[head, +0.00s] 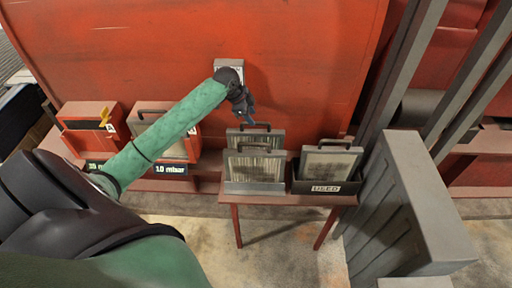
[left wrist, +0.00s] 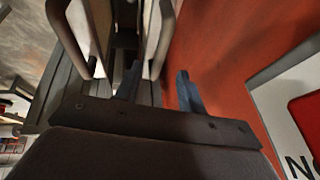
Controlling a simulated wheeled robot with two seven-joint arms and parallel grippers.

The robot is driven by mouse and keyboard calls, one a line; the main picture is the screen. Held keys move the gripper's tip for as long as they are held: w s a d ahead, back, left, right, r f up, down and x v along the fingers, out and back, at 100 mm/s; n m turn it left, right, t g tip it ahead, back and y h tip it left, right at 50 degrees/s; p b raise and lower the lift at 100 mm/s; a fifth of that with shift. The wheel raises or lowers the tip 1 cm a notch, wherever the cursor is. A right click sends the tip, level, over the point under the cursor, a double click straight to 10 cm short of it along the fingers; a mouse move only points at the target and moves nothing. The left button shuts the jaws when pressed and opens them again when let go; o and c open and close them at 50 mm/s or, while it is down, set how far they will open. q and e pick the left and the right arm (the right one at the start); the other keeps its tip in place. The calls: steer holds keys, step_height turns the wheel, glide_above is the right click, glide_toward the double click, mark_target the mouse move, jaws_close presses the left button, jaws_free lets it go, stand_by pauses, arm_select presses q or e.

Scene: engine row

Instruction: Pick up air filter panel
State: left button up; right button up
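Two air filter panels stand upright in a light rack on the red table: a rear air filter panel (head: 262,137) and a front air filter panel (head: 254,165). Each has pale pleats, a grey frame and a dark top handle. My left gripper (head: 248,108) is in the air just above and behind the rear panel's handle, apart from it. In the left wrist view, the blue fingers of my left gripper (left wrist: 158,82) are spread with nothing held, and grey handle bars show beyond them. My right gripper is in neither view.
A dark bin marked USED (head: 326,187) holds another filter panel (head: 328,161) at the right of the red table (head: 278,200). Red housings (head: 92,126) stand at left, partly behind my arm. A red wall (head: 310,60) rises behind, and a grey block (head: 415,200) stands at right.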

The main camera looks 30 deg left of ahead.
mark_target(257, 123)
arm_select(q)
steer(key=shift+d+f, duration=0.1)
steer(key=shift+f, duration=0.1)
steer(key=shift+w+d+f+p, duration=0.1)
steer(key=shift+d+f+p, duration=0.05)
steer(key=shift+f+p, duration=0.2)
steer(key=p+x, duration=0.2)
steer(key=x, duration=0.1)
steer(key=shift+w+f, duration=0.2)
steer(key=shift+x, duration=0.75)
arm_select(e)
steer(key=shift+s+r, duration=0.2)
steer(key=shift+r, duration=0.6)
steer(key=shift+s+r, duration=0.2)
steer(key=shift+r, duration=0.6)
arm_select(q)
steer(key=shift+s, duration=0.1)
jaws_close()
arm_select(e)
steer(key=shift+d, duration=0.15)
arm_select(q)
steer(key=shift+r, duration=0.1)
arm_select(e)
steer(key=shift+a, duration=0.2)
